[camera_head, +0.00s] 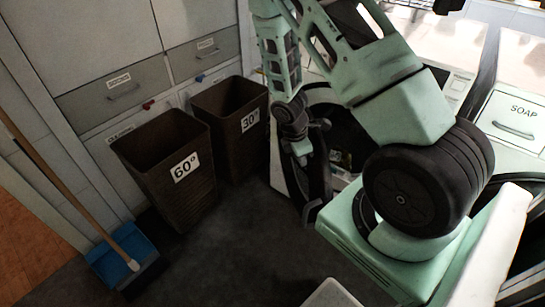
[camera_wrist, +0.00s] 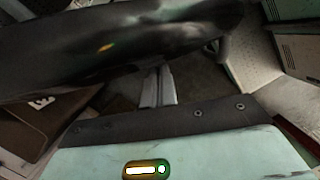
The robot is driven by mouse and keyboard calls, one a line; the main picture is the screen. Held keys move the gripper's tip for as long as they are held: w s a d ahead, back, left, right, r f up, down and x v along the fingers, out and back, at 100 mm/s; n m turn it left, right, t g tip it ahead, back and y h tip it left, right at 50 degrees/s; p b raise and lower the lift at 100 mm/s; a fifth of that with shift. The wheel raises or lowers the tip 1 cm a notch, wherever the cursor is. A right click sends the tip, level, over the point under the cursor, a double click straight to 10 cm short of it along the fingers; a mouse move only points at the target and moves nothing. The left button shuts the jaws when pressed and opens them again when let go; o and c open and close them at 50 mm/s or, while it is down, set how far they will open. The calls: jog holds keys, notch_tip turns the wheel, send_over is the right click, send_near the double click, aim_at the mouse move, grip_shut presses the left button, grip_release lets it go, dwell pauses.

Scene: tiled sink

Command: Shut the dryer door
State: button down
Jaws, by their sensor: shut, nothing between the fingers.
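The dryer door (camera_head: 319,178) is a thick, round black frame, swung open and standing out from the white machine behind my arm. The machine's dark round opening (camera_head: 352,140) is partly hidden by my arm. In the wrist view the door (camera_wrist: 120,45) fills the upper left as a large glossy black curve. My gripper (camera_head: 303,158) is at the left side of the door in the head view. Its grey fingers (camera_wrist: 158,77) are together and empty, just below the door's curved edge in the wrist view. I cannot tell whether they touch the door.
Two brown laundry bins, marked 60° (camera_head: 172,185) and 30° (camera_head: 240,150), stand left of the door. A blue dustpan (camera_head: 122,250) and a broom are at far left. A SOAP drawer (camera_head: 510,122) is at right. Dark floor (camera_head: 245,245) in front is clear.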

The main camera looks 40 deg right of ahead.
jog(key=s+d+n, duration=0.3)
jog(key=d, duration=0.6)
jog(key=s+d+n+t+p, duration=0.1)
jog(key=s+d+n, duration=0.1)
jog(key=d, duration=0.7)
jog(key=shift+s+d+n, duration=0.35)
jog(key=shift+s+n, duration=0.05)
jog(key=shift+s, duration=0.2)
